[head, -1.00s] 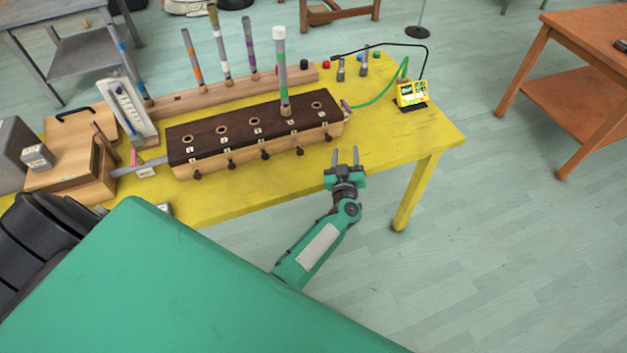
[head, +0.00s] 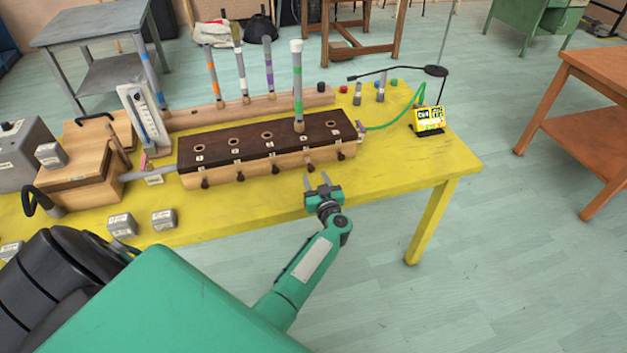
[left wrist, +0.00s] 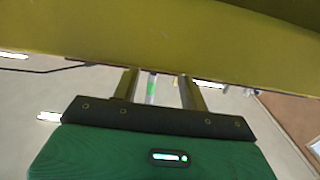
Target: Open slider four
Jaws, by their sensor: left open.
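A long wooden box (head: 262,165) with a dark top stands on the yellow table. Its top has a row of numbered holes, the digits too small to read surely. A row of dark knobs sits along its front face. The fourth knob from the left (head: 309,168) is below the hole where a grey tube with a green band (head: 298,90) stands upright. My left gripper (head: 317,180) is open and empty, its fingertips just in front of that knob, apart from it as far as I can tell. The left wrist view shows both fingers (left wrist: 159,86) spread. My right gripper is not seen.
The yellow table's (head: 400,165) front edge lies just by my left gripper and crosses the left wrist view (left wrist: 160,50). Behind the box is a rack with several tubes (head: 250,108). A yellow display (head: 429,120) stands right; small grey blocks (head: 163,219) lie left.

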